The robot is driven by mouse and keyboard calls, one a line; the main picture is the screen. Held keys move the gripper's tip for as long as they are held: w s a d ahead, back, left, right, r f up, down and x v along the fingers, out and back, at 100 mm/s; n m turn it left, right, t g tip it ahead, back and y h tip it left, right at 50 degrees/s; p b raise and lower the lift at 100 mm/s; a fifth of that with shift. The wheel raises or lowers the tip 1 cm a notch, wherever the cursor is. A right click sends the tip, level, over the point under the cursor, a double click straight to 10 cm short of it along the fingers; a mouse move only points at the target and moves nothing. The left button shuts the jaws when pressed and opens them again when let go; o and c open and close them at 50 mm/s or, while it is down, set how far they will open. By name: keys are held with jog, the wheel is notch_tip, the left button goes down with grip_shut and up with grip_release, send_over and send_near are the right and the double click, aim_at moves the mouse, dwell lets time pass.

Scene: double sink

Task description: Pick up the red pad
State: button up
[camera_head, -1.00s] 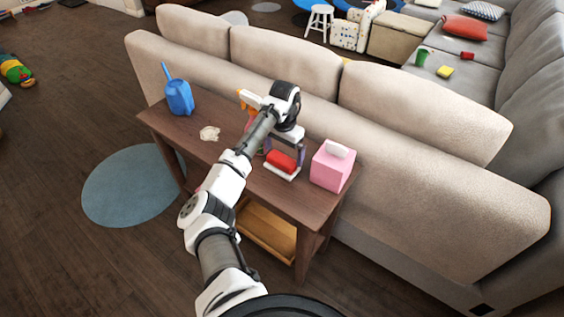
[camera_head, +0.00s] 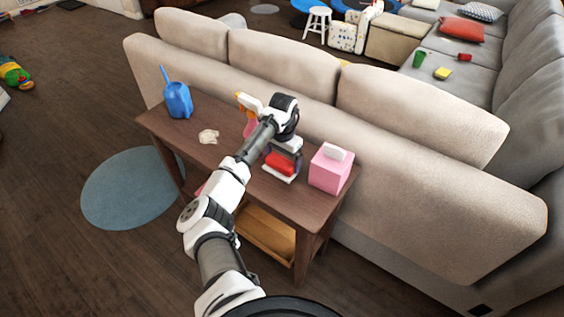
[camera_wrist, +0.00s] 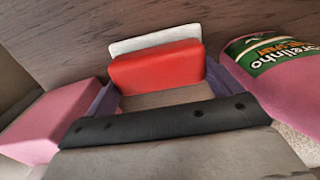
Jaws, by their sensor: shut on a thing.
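The red pad (camera_head: 281,164) is on the brown side table behind the sofa. A white slab shows under its front edge; I cannot tell whether it is part of the pad. In the wrist view the red pad (camera_wrist: 158,68) lies across the fingertips, with the white slab (camera_wrist: 153,39) beyond it. My gripper (camera_head: 283,155) points down over the pad, its purple fingers at the pad's two ends. It is shut on the red pad. Its fingers also show in the wrist view (camera_wrist: 165,82). I see no clear gap between pad and table.
A pink tissue box (camera_head: 330,168) stands close on the right of my gripper. A pink spray bottle (camera_head: 249,110) with a green label is close on the other side, partly behind my arm. A blue watering can (camera_head: 177,98) and a crumpled tissue (camera_head: 208,136) are farther left. The sofa back (camera_head: 400,175) borders the table.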

aim_at(283, 158)
notch_tip(283, 158, up, 20)
jog(key=shift+b, duration=0.3)
